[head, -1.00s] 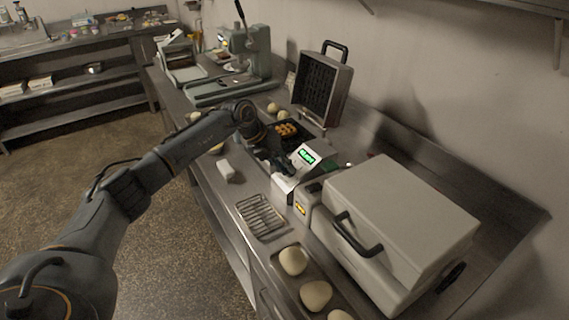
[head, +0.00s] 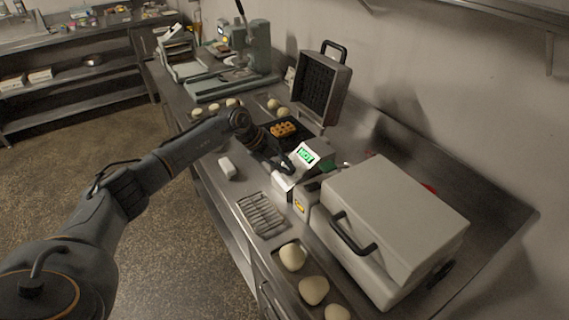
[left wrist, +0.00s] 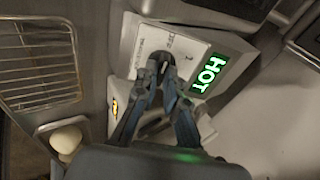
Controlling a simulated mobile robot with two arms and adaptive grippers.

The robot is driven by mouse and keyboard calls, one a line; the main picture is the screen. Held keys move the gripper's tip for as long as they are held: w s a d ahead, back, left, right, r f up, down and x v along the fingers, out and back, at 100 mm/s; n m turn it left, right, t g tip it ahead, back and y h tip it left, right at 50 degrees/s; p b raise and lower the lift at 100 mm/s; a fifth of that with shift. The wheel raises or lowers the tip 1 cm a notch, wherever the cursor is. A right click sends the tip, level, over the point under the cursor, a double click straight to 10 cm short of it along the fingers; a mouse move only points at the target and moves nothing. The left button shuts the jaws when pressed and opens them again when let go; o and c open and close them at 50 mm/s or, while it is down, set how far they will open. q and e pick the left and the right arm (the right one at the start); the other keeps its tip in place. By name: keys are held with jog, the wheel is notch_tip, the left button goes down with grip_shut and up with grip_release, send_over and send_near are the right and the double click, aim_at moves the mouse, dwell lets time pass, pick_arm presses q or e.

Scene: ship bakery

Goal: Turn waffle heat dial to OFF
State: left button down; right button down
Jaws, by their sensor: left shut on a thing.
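The waffle maker's grey lid (head: 322,88) stands open, and a golden waffle (head: 284,129) lies on its dark lower plate. Its control box has a white panel (left wrist: 185,48) and a green lit display (head: 306,155) reading HOT, also clear in the left wrist view (left wrist: 210,74). My left gripper (left wrist: 165,72) is shut on the heat dial (left wrist: 164,58) on that panel. The fingertips cover most of the dial, so its pointer and setting cannot be read. In the head view my left gripper (head: 284,167) reaches the panel from the left. My right gripper is not in view.
A closed grey appliance (head: 395,212) with a black handle stands close on the right. A wire rack (head: 262,214), a white block (head: 227,168) and pale dough balls (head: 314,290) lie along the counter's front. A press (head: 256,65) stands farther back.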

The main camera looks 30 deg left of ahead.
pick_arm(q)
jog(key=shift+a+r, duration=0.1)
jog(key=c, duration=1.5)
grip_release()
jog(key=shift+o, duration=0.4)
jog(key=v, duration=1.2)
